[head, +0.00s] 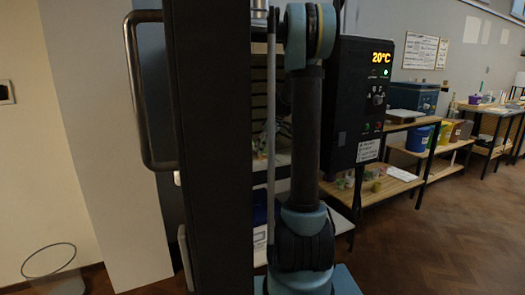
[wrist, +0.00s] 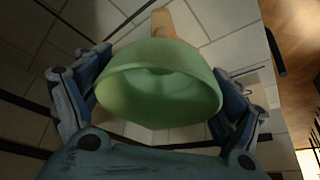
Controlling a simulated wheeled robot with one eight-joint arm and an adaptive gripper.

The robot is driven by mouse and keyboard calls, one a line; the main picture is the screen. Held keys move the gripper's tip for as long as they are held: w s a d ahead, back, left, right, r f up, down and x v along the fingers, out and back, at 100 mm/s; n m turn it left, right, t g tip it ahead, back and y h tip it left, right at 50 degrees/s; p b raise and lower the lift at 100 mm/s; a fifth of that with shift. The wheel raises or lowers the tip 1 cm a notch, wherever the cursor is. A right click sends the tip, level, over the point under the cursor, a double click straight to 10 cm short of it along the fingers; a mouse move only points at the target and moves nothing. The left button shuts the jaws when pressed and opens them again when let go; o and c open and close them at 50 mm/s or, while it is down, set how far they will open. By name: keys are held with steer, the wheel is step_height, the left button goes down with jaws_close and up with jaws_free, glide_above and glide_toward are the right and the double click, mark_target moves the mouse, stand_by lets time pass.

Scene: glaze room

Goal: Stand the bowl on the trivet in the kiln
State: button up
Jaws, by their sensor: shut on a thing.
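A light green bowl (wrist: 160,90) fills the middle of the wrist view, its opening tilted toward the camera. My gripper (wrist: 158,76) has its blue fingers at the left and right of the bowl and is shut on it. Pale brick blocks or tiles (wrist: 225,50) lie behind the bowl. A tan piece (wrist: 178,22) shows just beyond its far rim; I cannot tell whether it is the trivet. In the head view the kiln (head: 362,100) reads 20°C, and its dark door (head: 212,150) and my arm hide most of the inside, my gripper and the bowl.
The door's metal handle (head: 147,90) sticks out at the left. Wooden shelves (head: 385,185) with small pots stand right of the kiln, and a blue bucket (head: 419,138) is farther back. The wooden floor (head: 440,240) at right is clear.

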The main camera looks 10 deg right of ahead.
steer(key=shift+f, duration=0.3)
steer(key=o, duration=1.1)
steer(key=v, duration=1.2)
steer(key=shift+s, duration=0.15)
steer(key=s+a+f+m+h, duration=0.1)
steer(key=s+a+f+m, duration=0.2)
steer(key=s, duration=0.8)
steer(key=s+f+m+h, duration=0.15)
steer(key=s+f, duration=0.25)
steer(key=s, duration=0.6)
steer(key=s+a+f+m, duration=0.2)
steer(key=s+f+m, duration=0.15)
steer(key=s, duration=0.75)
steer(key=s+f+m+h, duration=0.1)
steer(key=s+f+m, duration=0.2)
steer(key=s+f, duration=0.6)
steer(key=shift+d+f, duration=0.35)
